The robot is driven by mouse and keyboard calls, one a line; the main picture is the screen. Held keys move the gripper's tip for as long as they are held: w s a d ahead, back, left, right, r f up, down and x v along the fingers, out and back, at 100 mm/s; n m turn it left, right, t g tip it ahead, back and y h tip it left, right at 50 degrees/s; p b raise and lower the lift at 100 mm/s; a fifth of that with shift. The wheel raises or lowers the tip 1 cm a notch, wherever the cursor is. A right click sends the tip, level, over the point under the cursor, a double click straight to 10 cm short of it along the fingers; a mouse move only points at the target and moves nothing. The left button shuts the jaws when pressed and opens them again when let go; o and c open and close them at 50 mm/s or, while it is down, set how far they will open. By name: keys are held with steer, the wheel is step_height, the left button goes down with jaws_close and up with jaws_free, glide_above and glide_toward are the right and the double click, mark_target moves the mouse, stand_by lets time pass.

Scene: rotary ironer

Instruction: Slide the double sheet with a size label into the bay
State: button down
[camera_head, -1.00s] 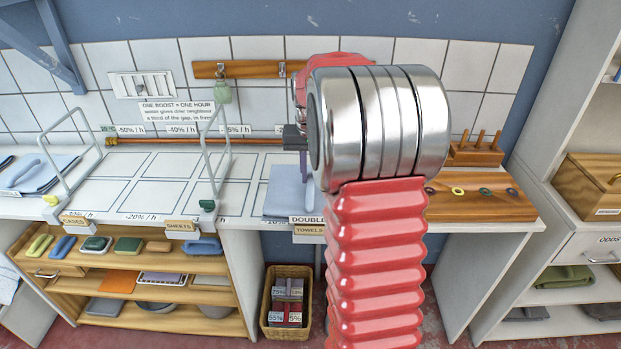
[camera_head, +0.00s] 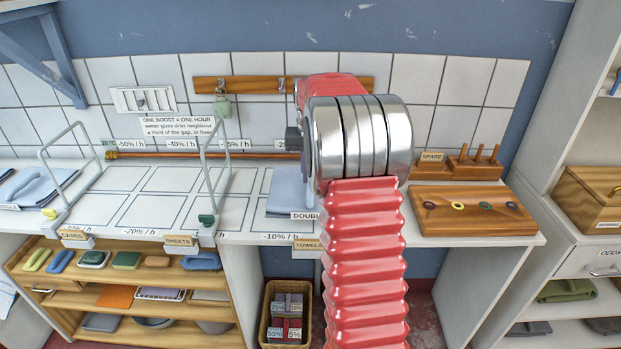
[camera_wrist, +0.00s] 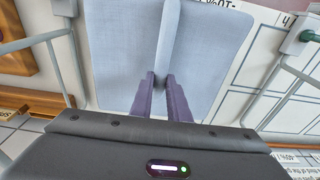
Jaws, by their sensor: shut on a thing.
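The double sheet (camera_head: 290,191) is a folded light blue cloth with a raised ridge down its middle. It lies at the right part of the white counter, partly hidden by my arm, with a label beginning "DOUBL" (camera_head: 304,215) at its front edge. In the wrist view the sheet (camera_wrist: 203,55) fills the upper middle. My gripper (camera_wrist: 161,85) is shut on the ridge of the sheet. The bay is marked by outlined rectangles (camera_head: 182,180) on the counter, left of the sheet.
A wire frame with a green foot (camera_head: 206,219) stands left of the sheet, another with a yellow foot (camera_head: 50,214) farther left. A wooden board with rings (camera_head: 470,222) lies right. A copper rod (camera_head: 180,155) runs along the back. Outlined counter spaces between the frames look empty.

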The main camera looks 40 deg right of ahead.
steer(key=shift+w+d, duration=0.85)
steer(key=shift+w, duration=0.15)
steer(key=shift+w+d, duration=0.8)
steer(key=shift+w, duration=0.2)
steer(key=shift+w+d+f, duration=0.2)
steer(key=shift+w+f, duration=0.05)
steer(key=shift+f, duration=0.65)
steer(key=shift+w+d+f, duration=0.2)
steer(key=shift+f, duration=0.65)
steer(key=shift+w+d+f, duration=0.2)
steer(key=shift+w+f, duration=0.05)
steer(key=shift+f, duration=0.65)
steer(key=shift+f, duration=0.2)
steer(key=c, duration=1.6)
jaws_free()
steer(key=shift+f, duration=0.1)
steer(key=r, duration=0.9)
steer(key=s+a+r, duration=0.1)
steer(key=r, duration=0.3)
steer(key=shift+s+r, duration=0.1)
steer(key=shift+r, duration=0.25)
